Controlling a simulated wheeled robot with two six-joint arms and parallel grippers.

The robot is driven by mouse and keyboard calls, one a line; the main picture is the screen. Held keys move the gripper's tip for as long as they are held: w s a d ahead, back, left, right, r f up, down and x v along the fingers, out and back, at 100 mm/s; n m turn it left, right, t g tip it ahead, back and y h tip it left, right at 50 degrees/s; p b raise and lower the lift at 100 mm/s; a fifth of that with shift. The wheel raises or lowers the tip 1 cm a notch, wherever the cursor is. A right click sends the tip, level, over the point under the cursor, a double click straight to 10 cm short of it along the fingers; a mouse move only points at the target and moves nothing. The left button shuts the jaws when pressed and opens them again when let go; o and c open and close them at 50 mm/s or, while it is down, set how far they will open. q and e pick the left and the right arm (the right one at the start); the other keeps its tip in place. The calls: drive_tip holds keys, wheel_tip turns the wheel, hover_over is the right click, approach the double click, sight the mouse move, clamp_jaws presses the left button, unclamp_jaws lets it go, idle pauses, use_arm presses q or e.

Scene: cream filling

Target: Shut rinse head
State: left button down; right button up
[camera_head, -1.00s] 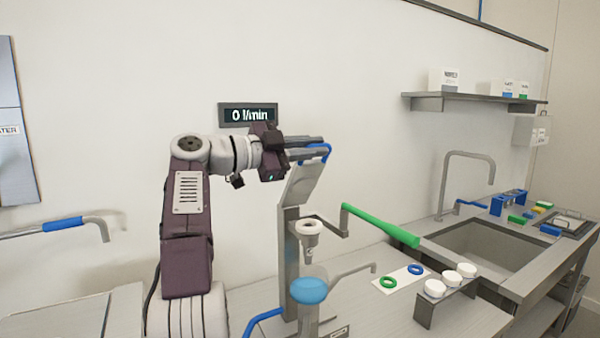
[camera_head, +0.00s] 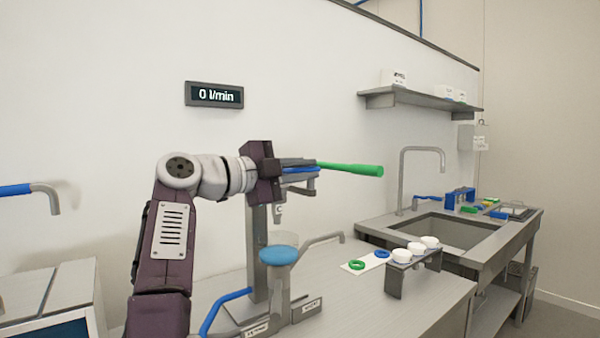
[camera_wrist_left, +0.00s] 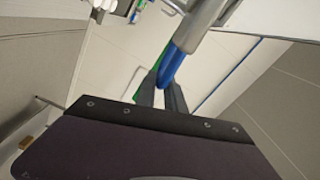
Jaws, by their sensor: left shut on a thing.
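The rinse head (camera_head: 310,188) is the hinged grey top part of a column stand on the counter. It now lies about level, mostly hidden behind my left gripper. Its blue handle (camera_head: 300,170) is between the fingers of my left gripper (camera_head: 298,163), which is shut on it. In the left wrist view the blue handle (camera_wrist_left: 173,68) passes between the fingers (camera_wrist_left: 163,98), beside a grey metal cylinder. A green lever (camera_head: 350,169) points right from the head. Below the head stands a clear vessel with a blue top (camera_head: 279,255). My right gripper is not in view.
A flow display (camera_head: 214,95) on the wall reads 0 l/min. Right of the stand are a white mat (camera_head: 367,264) with green and blue rings, a small rack (camera_head: 395,278) with white cups, and a sink (camera_head: 450,230). The front counter between is clear.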

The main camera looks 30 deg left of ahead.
use_arm(q)
wheel_tip(320, 180, down, 3)
drive_tip(key=shift+w+r+b, duration=0.1)
drive_tip(key=shift+r+b, duration=0.1)
drive_tip(key=shift+b, duration=0.7)
drive_tip(key=shift+f, duration=0.2)
drive_tip(key=c, duration=1.5)
unclamp_jaws()
drive_tip(key=shift+w+a, duration=0.1)
drive_tip(key=shift+w, duration=0.05)
drive_tip(key=shift+r, duration=0.1)
drive_tip(key=b+v, duration=0.1)
drive_tip(key=v, duration=0.8)
